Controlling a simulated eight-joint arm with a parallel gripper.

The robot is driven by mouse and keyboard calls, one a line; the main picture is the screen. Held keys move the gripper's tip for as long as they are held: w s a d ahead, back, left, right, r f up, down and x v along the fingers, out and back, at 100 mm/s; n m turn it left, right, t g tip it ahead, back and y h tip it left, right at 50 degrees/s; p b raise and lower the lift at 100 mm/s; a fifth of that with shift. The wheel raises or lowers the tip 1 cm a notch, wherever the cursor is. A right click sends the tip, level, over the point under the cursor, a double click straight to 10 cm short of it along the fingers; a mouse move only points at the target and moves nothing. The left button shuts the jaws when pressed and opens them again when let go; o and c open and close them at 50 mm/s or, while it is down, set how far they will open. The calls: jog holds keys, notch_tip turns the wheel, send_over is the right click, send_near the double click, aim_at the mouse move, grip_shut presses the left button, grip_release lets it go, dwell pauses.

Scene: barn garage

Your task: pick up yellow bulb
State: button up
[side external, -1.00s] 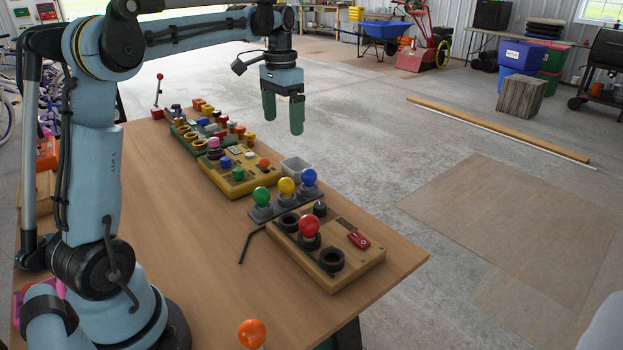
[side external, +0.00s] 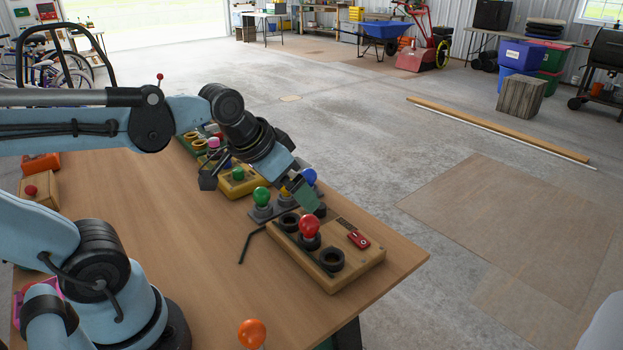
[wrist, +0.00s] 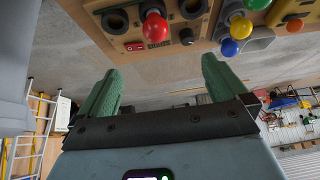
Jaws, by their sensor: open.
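The yellow bulb (wrist: 241,27) stands in a grey holder between the green bulb (wrist: 257,4) and the blue bulb (wrist: 229,47), at the upper right of the wrist view. In the side view my gripper mostly hides it; a sliver of yellow (side external: 284,192) shows beside the fingers. My gripper (side external: 308,197) is tilted, its fingers pointing down and right beside the bulb row. In the wrist view the green fingers of my gripper (wrist: 160,72) are apart with nothing between them. The yellow bulb lies outside that gap.
A wooden box with a red bulb (side external: 310,226), black sockets and a red switch (side external: 359,239) stands just in front of the row. A black bent rod (side external: 248,245) lies to its left. An orange bulb (side external: 252,333) is near the front edge. The table's middle (side external: 180,220) is clear.

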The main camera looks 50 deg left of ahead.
jog(key=shift+s+d+f+t, duration=0.4)
jog(key=shift+s+d+f, duration=0.3)
jog(key=shift+f, duration=0.15)
jog(key=shift+s+f, duration=0.15)
jog(key=shift+f, duration=0.05)
jog(key=c, duration=0.5)
